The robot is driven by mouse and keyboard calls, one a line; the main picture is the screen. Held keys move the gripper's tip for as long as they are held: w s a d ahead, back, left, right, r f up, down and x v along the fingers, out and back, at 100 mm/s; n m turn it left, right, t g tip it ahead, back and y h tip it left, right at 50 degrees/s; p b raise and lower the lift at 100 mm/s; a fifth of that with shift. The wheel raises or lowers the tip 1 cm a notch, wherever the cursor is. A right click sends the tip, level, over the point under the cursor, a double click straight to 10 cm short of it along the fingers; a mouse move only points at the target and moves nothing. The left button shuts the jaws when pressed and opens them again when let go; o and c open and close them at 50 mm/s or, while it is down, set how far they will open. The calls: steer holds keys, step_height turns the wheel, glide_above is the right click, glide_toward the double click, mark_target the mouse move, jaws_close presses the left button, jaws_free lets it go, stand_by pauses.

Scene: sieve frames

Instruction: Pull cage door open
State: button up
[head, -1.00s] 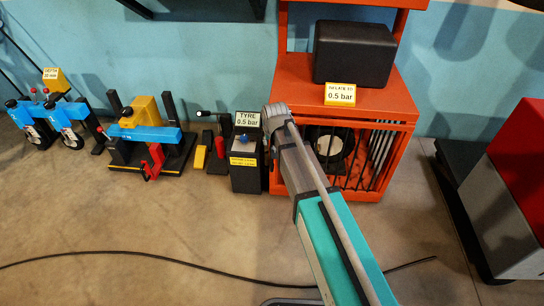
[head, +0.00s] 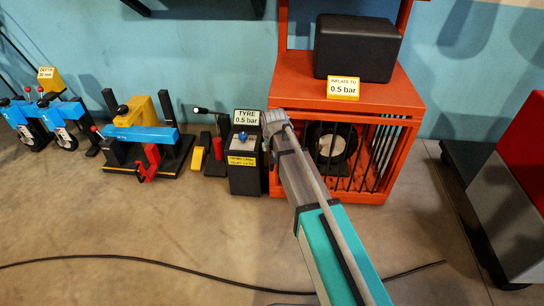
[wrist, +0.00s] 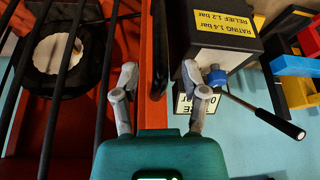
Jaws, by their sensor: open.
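The orange cage (head: 300,78) stands against the wall, with black bars (head: 352,172) across its lower part. A dark wheel with a pale centre (head: 331,146) is inside; it also shows behind bars in the wrist view (wrist: 57,53). I cannot tell which bars belong to the door, or see any door gap. My gripper (wrist: 160,100) is open and empty in the wrist view. An orange upright (wrist: 155,60) of the cage runs between its fingers, with the bars to the left; contact cannot be told.
A black tyre gauge box (head: 243,175) with a blue knob stands close left of the cage; my right finger is near it in the wrist view (wrist: 220,35). A black box (head: 356,47) sits on the cage. A cable (head: 150,260) crosses the open floor.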

steer(key=shift+b+x, duration=1.55)
steer(key=shift+x, duration=0.45)
jaws_close()
